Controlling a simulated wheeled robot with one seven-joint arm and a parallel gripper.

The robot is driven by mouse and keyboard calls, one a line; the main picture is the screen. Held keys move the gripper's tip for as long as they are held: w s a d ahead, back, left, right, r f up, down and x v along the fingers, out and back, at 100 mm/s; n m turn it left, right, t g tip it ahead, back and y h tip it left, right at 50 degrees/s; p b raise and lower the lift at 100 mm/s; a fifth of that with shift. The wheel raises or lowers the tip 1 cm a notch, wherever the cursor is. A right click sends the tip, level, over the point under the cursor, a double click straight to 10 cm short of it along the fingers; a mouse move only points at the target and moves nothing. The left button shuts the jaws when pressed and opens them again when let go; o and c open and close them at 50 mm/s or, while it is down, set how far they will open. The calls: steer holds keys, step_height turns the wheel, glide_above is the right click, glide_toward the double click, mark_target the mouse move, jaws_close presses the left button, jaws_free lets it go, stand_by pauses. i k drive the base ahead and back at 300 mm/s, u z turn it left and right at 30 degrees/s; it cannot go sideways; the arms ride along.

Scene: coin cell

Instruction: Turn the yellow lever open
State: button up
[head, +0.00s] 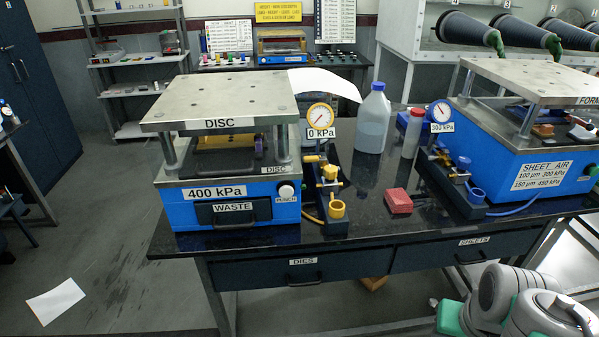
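A yellow-handled valve (330,173) stands on the dark manifold block (333,222), right of the DISC press (212,120) on the black bench. It is small here, and I cannot tell the lever's exact angle. Above it, the yellow-rimmed gauge (320,117) carries a 0 kPa label. A yellow cup-shaped part (337,209) sits at the front of the block. My gripper is not in view; only white and green links of my arm show at the lower right, away from the valve.
A red block (398,201) lies right of the manifold. A clear bottle (373,120) and a smaller white bottle (412,133) stand behind. The SHEET AIR press (545,150) with a 300 kPa gauge (440,113) is at the right. Drawers face the front.

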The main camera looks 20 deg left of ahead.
mark_target(306, 159)
steer(key=z, duration=0.1)
steer(key=k, duration=0.2)
steer(key=u, duration=1)
